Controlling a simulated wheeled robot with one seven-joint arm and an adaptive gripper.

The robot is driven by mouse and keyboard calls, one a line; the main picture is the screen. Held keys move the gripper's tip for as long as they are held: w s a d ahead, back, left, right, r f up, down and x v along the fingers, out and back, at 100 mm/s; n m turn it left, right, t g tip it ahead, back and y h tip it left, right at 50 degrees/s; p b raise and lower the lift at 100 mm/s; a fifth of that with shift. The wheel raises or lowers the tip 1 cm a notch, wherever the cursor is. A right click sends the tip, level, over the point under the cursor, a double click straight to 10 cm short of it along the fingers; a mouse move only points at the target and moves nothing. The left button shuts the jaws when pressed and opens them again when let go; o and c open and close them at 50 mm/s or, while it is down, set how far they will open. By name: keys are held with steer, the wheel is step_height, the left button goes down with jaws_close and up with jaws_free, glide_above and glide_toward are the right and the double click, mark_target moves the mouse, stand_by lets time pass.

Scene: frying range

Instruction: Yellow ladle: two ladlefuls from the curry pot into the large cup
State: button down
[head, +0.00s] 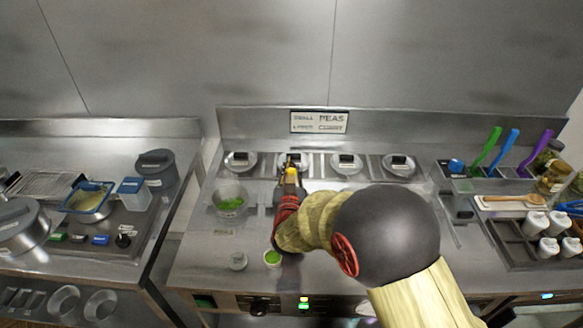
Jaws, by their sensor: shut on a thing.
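My gripper (291,186) is over the range, pointing away toward the back row, and shut on the yellow ladle (292,174). Only a short yellow piece of the ladle shows; its bowl is hidden or too small to make out. No open curry pot shows clearly; my arm covers the counter to the right of the gripper. A cup with green contents (273,258) stands on the front counter, just left of my arm. A pale cup (238,261) stands to its left; its contents are unclear. I cannot tell which cup is larger.
An open pot with green contents (231,203) sits left of my gripper. Green (487,146), blue (508,147) and purple (538,147) handles stand at right. The front-left counter is fairly clear.

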step_height(320, 180, up, 15)
steer(key=p, duration=0.7)
steer(key=shift+r+p, duration=0.2)
steer(key=shift+p, duration=0.15)
stand_by(0.4)
steer(key=shift+f, duration=0.1)
